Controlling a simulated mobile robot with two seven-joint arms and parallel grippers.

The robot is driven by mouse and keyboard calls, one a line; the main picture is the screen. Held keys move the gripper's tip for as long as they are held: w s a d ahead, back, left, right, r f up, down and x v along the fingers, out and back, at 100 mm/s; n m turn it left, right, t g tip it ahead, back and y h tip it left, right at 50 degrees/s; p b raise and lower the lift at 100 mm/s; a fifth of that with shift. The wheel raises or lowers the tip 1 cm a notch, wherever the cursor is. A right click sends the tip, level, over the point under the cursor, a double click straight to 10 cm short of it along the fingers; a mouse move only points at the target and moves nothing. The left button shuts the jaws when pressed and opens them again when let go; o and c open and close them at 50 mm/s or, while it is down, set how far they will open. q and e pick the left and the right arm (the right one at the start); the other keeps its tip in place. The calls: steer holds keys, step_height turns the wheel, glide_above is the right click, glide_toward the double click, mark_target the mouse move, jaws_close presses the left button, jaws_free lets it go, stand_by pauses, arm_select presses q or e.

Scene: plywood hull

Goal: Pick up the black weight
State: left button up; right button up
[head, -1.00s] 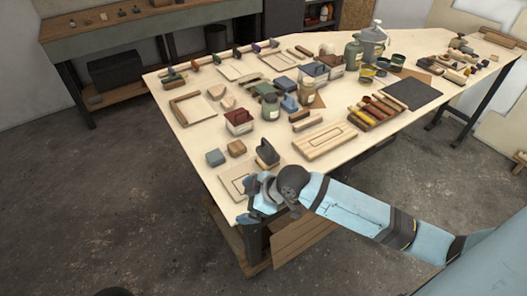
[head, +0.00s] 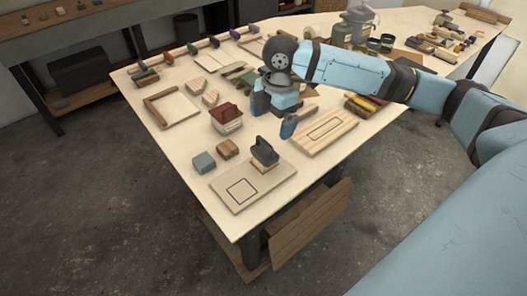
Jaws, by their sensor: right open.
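The black weight (head: 264,152) is a dark block with a loop handle on top. It stands upright at the far right part of a pale wooden board (head: 262,191) that has a black square outline drawn on it. My right gripper (head: 273,118) is open, with its fingers spread, above the table and beyond the weight in the picture. It is apart from the weight and seems to hold nothing. The arm hides part of the things behind it. My left gripper is not in view.
A blue-grey block (head: 204,162) and a brown wooden block (head: 228,149) stand left of the weight. A red-topped container (head: 227,119) is behind them. A grooved wooden board (head: 324,132) lies to the right. The table's front edge is close to the outlined board.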

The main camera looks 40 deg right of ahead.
glide_above(265, 150)
steer(key=d, duration=0.1)
steer(key=f, duration=0.4)
steer(key=shift+s+f, duration=0.1)
steer(key=shift+s, duration=0.1)
steer(key=shift+w+a+f, duration=0.1)
steer(key=shift+a+f, duration=0.1)
steer(key=shift+f, duration=0.7)
steer(key=shift+a+f, duration=0.15)
steer(key=shift+f, duration=0.75)
steer(key=shift+w+a+f, duration=0.1)
steer(key=shift+a+f, duration=0.1)
steer(key=shift+f, duration=0.7)
steer(key=shift+r, duration=0.15)
steer(key=c, duration=1.3)
